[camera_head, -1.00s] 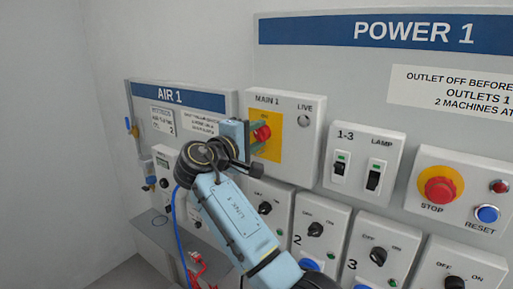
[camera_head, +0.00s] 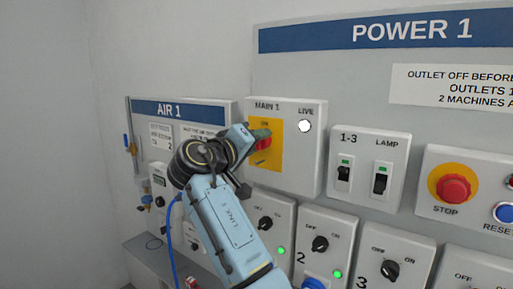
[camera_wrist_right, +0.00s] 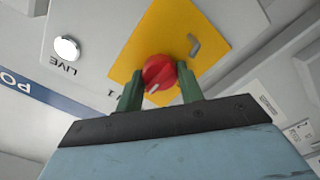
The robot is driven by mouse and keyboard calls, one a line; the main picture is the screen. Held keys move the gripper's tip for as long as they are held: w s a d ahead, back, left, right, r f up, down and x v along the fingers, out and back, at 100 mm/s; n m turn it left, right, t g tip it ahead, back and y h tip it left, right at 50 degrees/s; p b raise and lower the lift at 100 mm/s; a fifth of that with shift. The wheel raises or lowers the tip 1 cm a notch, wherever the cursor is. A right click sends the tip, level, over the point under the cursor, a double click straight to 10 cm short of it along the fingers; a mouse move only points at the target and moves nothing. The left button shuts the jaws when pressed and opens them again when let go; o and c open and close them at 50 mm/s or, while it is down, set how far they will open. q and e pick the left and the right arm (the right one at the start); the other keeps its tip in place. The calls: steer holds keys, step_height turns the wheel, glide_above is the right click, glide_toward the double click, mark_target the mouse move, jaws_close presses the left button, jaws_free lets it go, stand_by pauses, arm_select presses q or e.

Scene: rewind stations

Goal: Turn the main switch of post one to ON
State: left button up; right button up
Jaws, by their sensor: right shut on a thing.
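The main switch is a red rotary knob (camera_head: 264,143) on a yellow plate, on the white box (camera_head: 303,165) marked MAIN 1. My right gripper (camera_head: 257,140) reaches it from the left, and its green fingers are shut on the knob. The right wrist view shows the red knob (camera_wrist_right: 160,73) between the two fingertips (camera_wrist_right: 160,88), with a pale pointer mark on its face. The LIVE lamp (camera_head: 305,126) glows white, and it also shows white in the wrist view (camera_wrist_right: 67,48). The fingers partly hide the knob in the head view. My left gripper is out of view.
Right of the box are the 1-3 and LAMP rocker switches (camera_head: 381,182) and the red STOP button (camera_head: 453,188). Below are outlet boxes with black knobs (camera_head: 320,244) and green lamps. The AIR 1 panel (camera_head: 178,108) stands behind my arm at the left.

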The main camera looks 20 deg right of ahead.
stand_by(0.5)
steer(key=o, duration=1)
